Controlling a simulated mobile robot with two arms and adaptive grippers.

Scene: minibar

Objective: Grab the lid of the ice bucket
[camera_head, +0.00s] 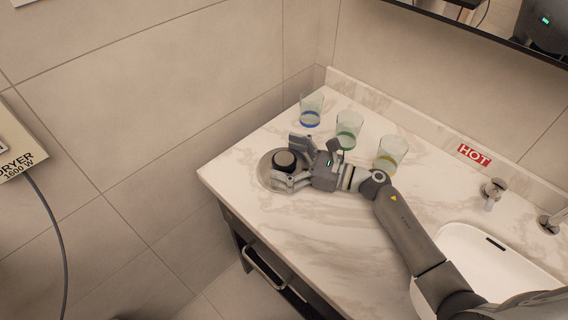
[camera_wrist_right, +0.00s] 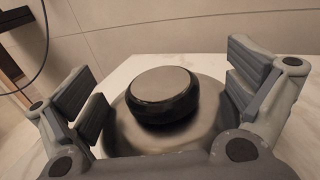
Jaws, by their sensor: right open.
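The ice bucket lid is a round silver metal disc (camera_head: 266,172) with a black knob (camera_head: 285,161) on top, near the left corner of the marble counter. In the right wrist view the knob (camera_wrist_right: 162,94) is in the middle, with the metal lid (camera_wrist_right: 125,130) around it. My right gripper (camera_head: 284,164) is open, with one finger on each side of the knob. In the wrist view both fingers stand apart from the knob, with visible gaps. The bucket body under the lid is hidden. My left gripper is not in view.
Three glasses stand behind my right gripper: one with a blue band (camera_head: 311,110), one green (camera_head: 348,130), one yellow (camera_head: 391,153). A sink (camera_head: 490,262) and tap (camera_head: 492,192) are at the right. The counter (camera_head: 300,225) in front is clear. A wall borders the back.

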